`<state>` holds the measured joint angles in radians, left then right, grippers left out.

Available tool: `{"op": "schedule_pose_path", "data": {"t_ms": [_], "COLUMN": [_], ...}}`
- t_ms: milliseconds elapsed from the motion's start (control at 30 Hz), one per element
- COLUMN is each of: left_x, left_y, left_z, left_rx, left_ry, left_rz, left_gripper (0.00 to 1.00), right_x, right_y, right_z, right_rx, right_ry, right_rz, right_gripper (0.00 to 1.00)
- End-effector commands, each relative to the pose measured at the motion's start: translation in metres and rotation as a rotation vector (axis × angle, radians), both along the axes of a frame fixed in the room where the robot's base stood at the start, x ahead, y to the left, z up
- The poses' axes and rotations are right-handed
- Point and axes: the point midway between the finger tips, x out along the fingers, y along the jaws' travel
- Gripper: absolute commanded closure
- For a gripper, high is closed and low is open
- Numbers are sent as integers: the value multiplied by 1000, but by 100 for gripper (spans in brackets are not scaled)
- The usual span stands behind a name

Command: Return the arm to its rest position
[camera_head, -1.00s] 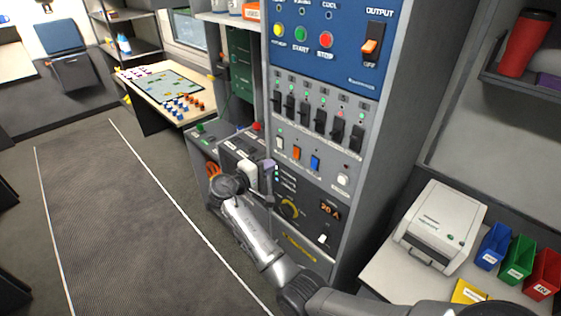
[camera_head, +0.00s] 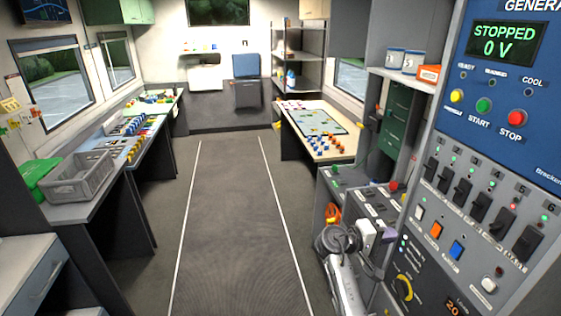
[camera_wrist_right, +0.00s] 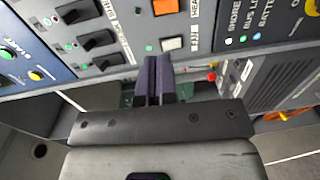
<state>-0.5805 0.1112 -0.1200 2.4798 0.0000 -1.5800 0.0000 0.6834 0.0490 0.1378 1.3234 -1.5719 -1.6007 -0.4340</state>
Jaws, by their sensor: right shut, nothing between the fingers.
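My right arm comes up from the bottom of the head view. Its gripper (camera_head: 388,237) is in front of the lower part of the grey generator cabinet (camera_head: 432,212). In the right wrist view the two dark purple fingers (camera_wrist_right: 153,64) are pressed together with nothing between them. They point toward the cabinet face, near the white rocker switch (camera_wrist_right: 172,43) and orange rocker switch (camera_wrist_right: 165,6). Whether the fingertips touch the panel cannot be told. My left gripper is in neither view.
The blue generator panel (camera_head: 540,120) reads STOPPED, 0 V. A row of black breakers (camera_head: 480,206) is below it. A table with a board (camera_head: 318,122) stands behind my gripper. A grey crate (camera_head: 80,178) sits on the left bench. The middle aisle floor (camera_head: 235,220) is clear.

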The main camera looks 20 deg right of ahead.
Motion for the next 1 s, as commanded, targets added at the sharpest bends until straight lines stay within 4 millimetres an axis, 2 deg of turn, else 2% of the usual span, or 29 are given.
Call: {"op": "schedule_pose_path", "data": {"t_ms": [133,233,333,467,633,733,867,900,1000], "left_x": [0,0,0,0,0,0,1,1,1], "left_y": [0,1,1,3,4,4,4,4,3], "left_z": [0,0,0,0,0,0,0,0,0], "left_rx": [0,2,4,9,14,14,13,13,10], "left_ry": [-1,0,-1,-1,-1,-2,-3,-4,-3], "left_rz": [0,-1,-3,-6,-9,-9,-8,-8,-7], "left_gripper": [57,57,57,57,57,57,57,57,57], "right_x": [0,2,11,22,33,27,-3,-18,-57], "right_y": [0,0,2,15,56,88,141,159,194], "right_z": [0,-5,-16,-6,36,45,27,17,-13], "right_rx": [-4,9,128,327,580,727,936,1000,1132], "right_ry": [-22,-109,-231,-483,-797,-908,-948,-935,-875], "right_rz": [-1,8,55,156,359,497,686,737,829], "right_gripper": [100,100,100,100,100,100,100,100,100]}}
